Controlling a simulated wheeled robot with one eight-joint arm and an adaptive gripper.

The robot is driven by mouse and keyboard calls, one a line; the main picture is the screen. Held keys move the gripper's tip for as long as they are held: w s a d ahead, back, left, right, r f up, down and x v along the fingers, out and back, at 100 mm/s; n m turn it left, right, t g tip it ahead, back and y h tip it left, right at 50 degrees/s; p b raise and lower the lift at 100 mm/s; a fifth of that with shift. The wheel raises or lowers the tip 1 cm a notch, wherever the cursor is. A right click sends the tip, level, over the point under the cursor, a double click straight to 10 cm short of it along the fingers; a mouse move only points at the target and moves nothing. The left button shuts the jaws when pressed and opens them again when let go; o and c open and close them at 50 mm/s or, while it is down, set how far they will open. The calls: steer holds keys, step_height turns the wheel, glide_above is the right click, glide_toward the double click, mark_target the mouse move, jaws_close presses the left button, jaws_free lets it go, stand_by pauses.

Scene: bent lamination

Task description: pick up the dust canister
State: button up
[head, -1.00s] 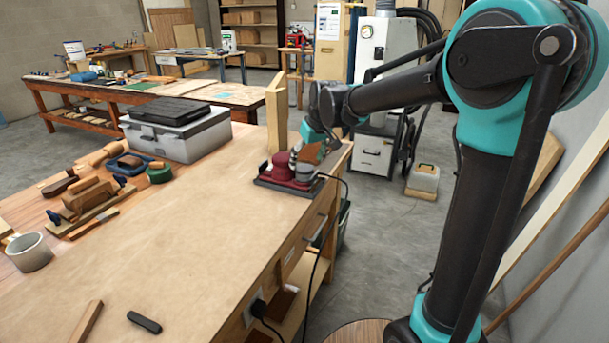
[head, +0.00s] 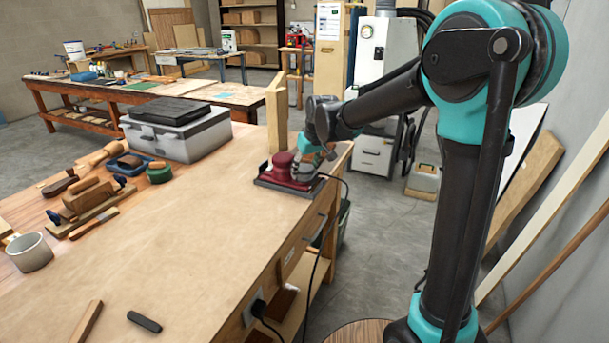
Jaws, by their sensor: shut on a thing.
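A dark red sander (head: 283,168) sits on a dark flat tray (head: 263,183) near the far right corner of the workbench. My gripper (head: 309,166) is low at the sander's right side, with its wrist above and behind it. It is shut on a small part there, which I take to be the dust canister. The fingers hide most of that part, so its shape is not clear. The held part is right against the sander; I cannot tell whether they are joined.
An upright wooden board (head: 277,115) stands just behind the sander. A black cable (head: 337,184) runs off the bench's right edge. A grey toolbox (head: 176,132) stands to the left. Hand tools and a mug (head: 30,252) lie further left. The middle of the bench is clear.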

mark_target(304, 167)
steer(key=shift+r, duration=0.1)
step_height(304, 167, up, 19)
steer(key=shift+a+f, duration=0.15)
steer(key=shift+f, duration=9.2)
steer(key=shift+f, duration=0.25)
steer(key=o, duration=1.3)
steer(key=shift+r, duration=0.15)
steer(key=shift+r, duration=3.4)
